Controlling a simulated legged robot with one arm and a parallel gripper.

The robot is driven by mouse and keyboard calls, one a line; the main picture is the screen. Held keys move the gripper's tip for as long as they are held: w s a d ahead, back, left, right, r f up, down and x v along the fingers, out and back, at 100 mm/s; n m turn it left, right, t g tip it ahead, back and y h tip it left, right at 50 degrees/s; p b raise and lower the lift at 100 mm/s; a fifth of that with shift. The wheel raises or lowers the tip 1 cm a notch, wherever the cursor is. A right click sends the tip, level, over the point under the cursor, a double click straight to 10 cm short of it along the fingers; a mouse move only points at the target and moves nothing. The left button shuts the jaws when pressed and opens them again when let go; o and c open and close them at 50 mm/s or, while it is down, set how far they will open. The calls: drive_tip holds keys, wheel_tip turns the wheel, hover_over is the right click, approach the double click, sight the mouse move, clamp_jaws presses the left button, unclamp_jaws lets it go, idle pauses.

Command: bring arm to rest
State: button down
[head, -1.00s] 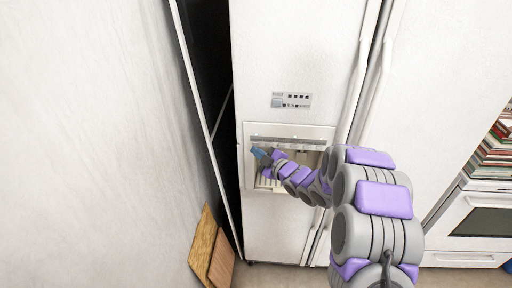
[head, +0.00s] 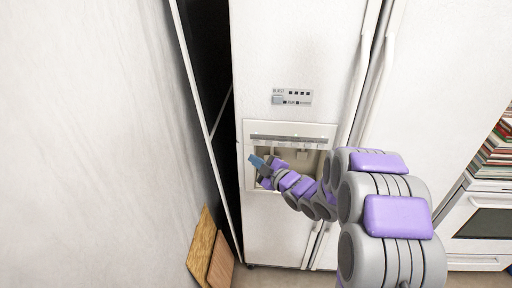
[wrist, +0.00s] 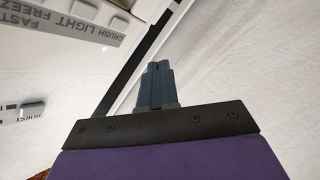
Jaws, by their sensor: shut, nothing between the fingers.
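My gripper (head: 256,162) is at the end of my grey and purple arm, in front of the left part of the dispenser recess (head: 285,180) of a white fridge (head: 300,60). Its blue fingers point to the left. In the wrist view the two blue fingers (wrist: 155,86) are pressed together with nothing between them. I cannot tell whether the gripper touches the fridge.
A pale wall (head: 90,140) fills the left. A dark gap (head: 208,50) lies between wall and fridge. Wooden boards (head: 211,250) lean at the lower left. A white oven (head: 480,235) and stacked books (head: 495,150) are at the right.

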drive_tip(key=shift+s, duration=0.5)
drive_tip(key=s+d+r+m+g+h, duration=0.1)
drive_tip(key=s+d+m+g+h, duration=0.1)
drive_tip(key=s+d+m+h, duration=0.65)
drive_tip(key=s+d+r+m+g+h, duration=0.1)
drive_tip(key=s+d+m+g+h, duration=0.3)
drive_tip(key=d, duration=0.7)
drive_tip(key=s+a+r+m+g, duration=0.1)
drive_tip(key=s+m+g, duration=0.5)
drive_tip(key=s, duration=2.8)
drive_tip(key=shift+s+r+g, duration=0.15)
drive_tip(key=shift+r+g, duration=0.35)
drive_tip(key=shift+g, duration=0.6)
drive_tip(key=shift+a+y, duration=0.1)
drive_tip(key=shift+y, duration=0.15)
